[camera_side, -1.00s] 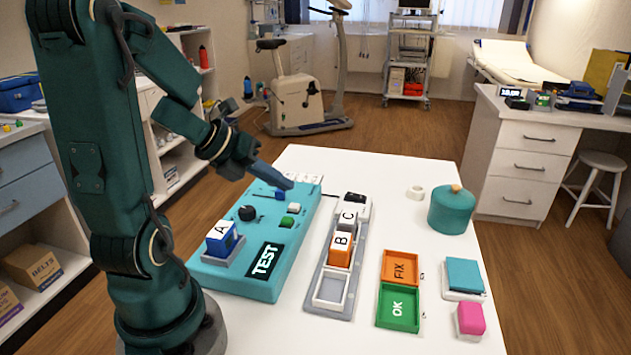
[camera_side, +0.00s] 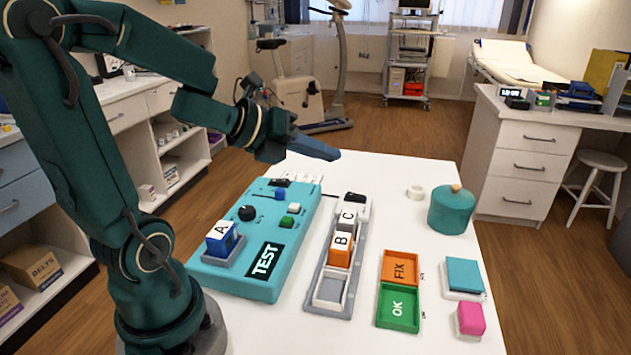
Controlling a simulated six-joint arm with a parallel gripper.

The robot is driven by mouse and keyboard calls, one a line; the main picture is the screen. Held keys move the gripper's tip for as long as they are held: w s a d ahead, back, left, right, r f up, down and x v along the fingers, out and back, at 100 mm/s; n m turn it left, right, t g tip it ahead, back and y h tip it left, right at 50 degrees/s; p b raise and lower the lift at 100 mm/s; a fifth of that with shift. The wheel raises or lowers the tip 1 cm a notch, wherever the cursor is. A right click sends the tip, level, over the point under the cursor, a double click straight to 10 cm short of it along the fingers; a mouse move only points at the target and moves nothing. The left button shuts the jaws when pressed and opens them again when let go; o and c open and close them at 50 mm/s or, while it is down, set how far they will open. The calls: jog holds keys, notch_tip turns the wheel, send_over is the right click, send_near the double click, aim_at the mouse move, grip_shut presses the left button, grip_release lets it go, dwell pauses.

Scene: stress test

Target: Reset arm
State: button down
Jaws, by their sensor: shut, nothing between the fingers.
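My gripper (camera_side: 318,150) is raised above the far part of the white table, with its fingers pointing right. It is shut and empty, clear of everything on the table. Below and left of it is the teal TEST panel (camera_side: 225,281), with a black knob (camera_side: 247,213), a blue slider (camera_side: 280,194) and a green button (camera_side: 286,222). The block marked A (camera_side: 221,238) sits in a grey holder at the panel's near left corner. The blocks B (camera_side: 341,247) and C (camera_side: 348,216) stand in the grey rack (camera_side: 345,312), whose nearest slot is empty.
Right of the rack are the orange FIX tray (camera_side: 400,266) and green OK tray (camera_side: 398,307), both empty.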

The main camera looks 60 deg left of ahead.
notch_tip(320, 180, up, 6)
jog(key=d+n+t+y, duration=0.2)
jog(key=d+n+y, duration=0.15)
jog(key=n, duration=0.85)
jog(key=s+d+f+n+g+h, duration=0.1)
jog(key=s+d+f+n+g, duration=0.2)
jog(key=s+n, duration=0.3)
jog(key=s+d+f+n+g+h, duration=0.2)
jog(key=s+d+f+n+g, duration=0.2)
jog(key=n, duration=0.5)
jog(key=s+f+g, duration=0.1)
jog(key=s+f, duration=0.1)
jog(key=s, duration=0.1)
jog(key=shift+s+d+n+g, duration=0.2)
jog(key=shift+n+g, duration=0.1)
jog(key=shift+n, duration=0.1)
